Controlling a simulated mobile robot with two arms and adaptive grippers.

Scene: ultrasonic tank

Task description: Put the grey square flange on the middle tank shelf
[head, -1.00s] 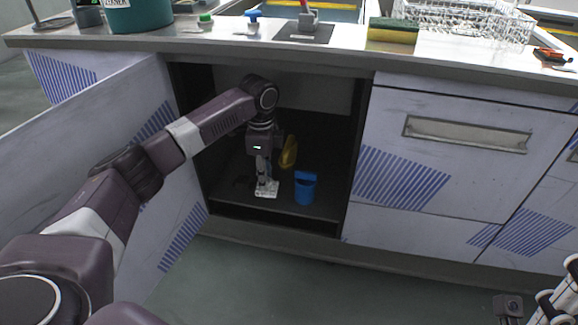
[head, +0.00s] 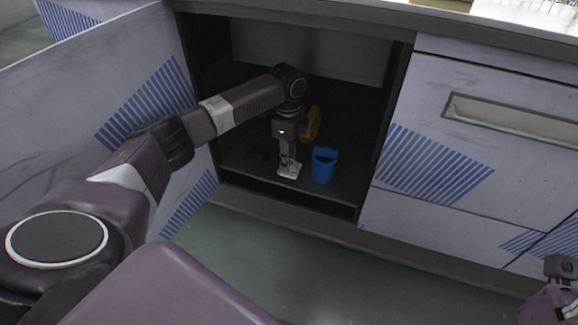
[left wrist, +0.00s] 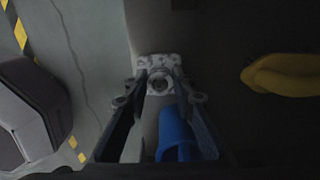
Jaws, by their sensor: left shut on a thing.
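The grey square flange (head: 289,170) is at the tips of my left gripper (head: 287,160), low inside the open cabinet, close to its floor. In the left wrist view the flange (left wrist: 158,66) shows as a pale plate with a round raised hub. The fingers of my left gripper (left wrist: 158,88) are shut on it from both sides. I cannot tell if the flange touches the cabinet floor. No tank shelf can be made out in these frames. My right gripper's fingers are not in view; only part of my right arm shows at the lower right.
A blue container (head: 322,166) stands just right of the flange. A yellow object (head: 313,123) is behind, near the cabinet's back. The open door (head: 110,90) is on the left, and a closed drawer front (head: 490,110) is on the right. The counter edge overhangs the opening.

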